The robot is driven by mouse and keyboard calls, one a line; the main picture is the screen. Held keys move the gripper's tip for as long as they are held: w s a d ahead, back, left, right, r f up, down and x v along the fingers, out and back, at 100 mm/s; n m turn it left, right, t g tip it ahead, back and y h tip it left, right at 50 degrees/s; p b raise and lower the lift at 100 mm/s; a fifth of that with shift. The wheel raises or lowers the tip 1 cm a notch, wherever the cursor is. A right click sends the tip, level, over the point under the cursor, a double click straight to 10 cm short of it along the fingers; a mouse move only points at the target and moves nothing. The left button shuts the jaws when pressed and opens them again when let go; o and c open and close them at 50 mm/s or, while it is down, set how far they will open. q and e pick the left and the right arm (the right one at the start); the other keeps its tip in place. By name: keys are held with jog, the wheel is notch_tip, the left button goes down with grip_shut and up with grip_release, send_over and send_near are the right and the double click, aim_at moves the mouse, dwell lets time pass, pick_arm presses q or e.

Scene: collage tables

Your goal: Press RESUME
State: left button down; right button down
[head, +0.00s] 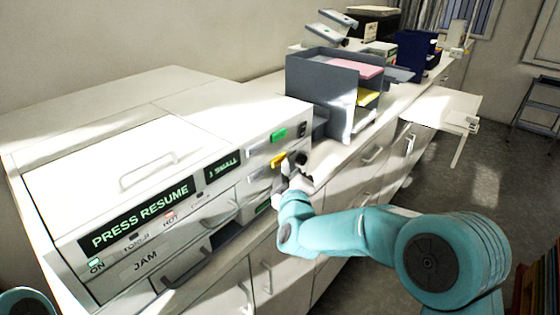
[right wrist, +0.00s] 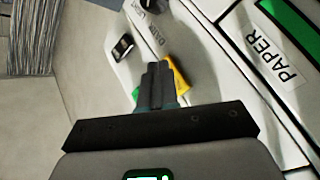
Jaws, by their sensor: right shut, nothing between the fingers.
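A white copier stands on the counter at the left of the head view. Its dark display (head: 138,213) reads PRESS RESUME in green letters. On its front panel are a green button (head: 278,135) and a yellow button (head: 279,158); their labels are too small to read. My right gripper (head: 286,165) is shut and empty, its tips close to the yellow button. In the right wrist view the shut fingers (right wrist: 157,72) lie beside the yellow button (right wrist: 180,76), with the green button (right wrist: 136,94) partly behind them. I cannot tell whether they touch. My left gripper is out of view.
A smaller display (head: 223,166) and a JAM label sit on the copier front. A PAPER label (right wrist: 273,58) shows in the wrist view. A grey tray rack (head: 310,85) stands right of the copier, with a blue bin (head: 415,55) beyond.

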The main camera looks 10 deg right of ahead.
jog(key=shift+w+a, duration=0.3)
jog(key=shift+w, duration=0.05)
dwell(0.5)
dwell(0.3)
jog(key=shift+s+d+b, duration=0.5)
jog(key=shift+s+d, duration=0.05)
jog(key=shift+s, duration=0.15)
jog(key=shift+s+d+b, duration=0.6)
jog(key=shift+s+d, duration=0.2)
jog(key=shift+s, duration=0.2)
jog(key=shift+s+d+b, duration=0.55)
jog(key=shift+s+d, duration=0.2)
jog(key=shift+s, duration=0.2)
